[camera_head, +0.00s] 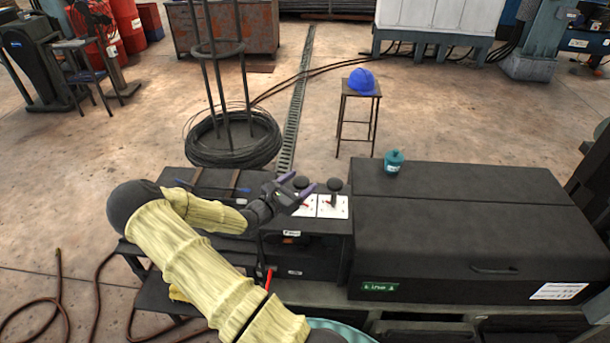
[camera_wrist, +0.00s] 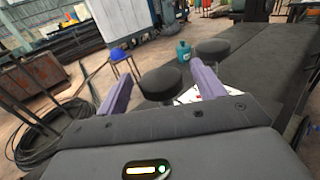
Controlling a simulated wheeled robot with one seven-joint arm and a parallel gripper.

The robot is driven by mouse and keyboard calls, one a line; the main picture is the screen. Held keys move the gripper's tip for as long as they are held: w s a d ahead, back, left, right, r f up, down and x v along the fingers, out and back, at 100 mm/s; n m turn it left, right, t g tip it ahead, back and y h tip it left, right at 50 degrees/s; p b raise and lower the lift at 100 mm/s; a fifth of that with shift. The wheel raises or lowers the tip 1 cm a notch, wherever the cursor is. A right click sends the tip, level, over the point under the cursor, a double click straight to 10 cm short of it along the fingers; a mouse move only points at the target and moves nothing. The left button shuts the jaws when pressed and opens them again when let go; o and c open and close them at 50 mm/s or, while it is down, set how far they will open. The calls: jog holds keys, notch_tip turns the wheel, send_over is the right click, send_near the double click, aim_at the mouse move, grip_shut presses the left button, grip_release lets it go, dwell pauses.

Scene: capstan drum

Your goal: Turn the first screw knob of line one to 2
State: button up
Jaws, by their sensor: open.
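Two black round-topped screw knobs stand on the dark machine: a left one (camera_head: 301,183) and a right one (camera_head: 334,186), each by a white panel with red marks (camera_head: 333,207). My gripper (camera_head: 299,184) is open, its purple fingers pointing toward the left knob. In the wrist view, the nearer knob (camera_wrist: 166,82) appears between the open fingers (camera_wrist: 160,71), and the other knob (camera_wrist: 213,48) is beyond the right finger. Contact cannot be told. The scale numbers are too small to read.
Behind are a stool with a blue helmet (camera_head: 361,81) and a wire coil (camera_head: 233,145). The floor between them is clear.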

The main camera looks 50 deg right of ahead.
jog(key=shift+d, duration=1.45)
jog(key=shift+w, duration=0.1)
jog(key=c, duration=1)
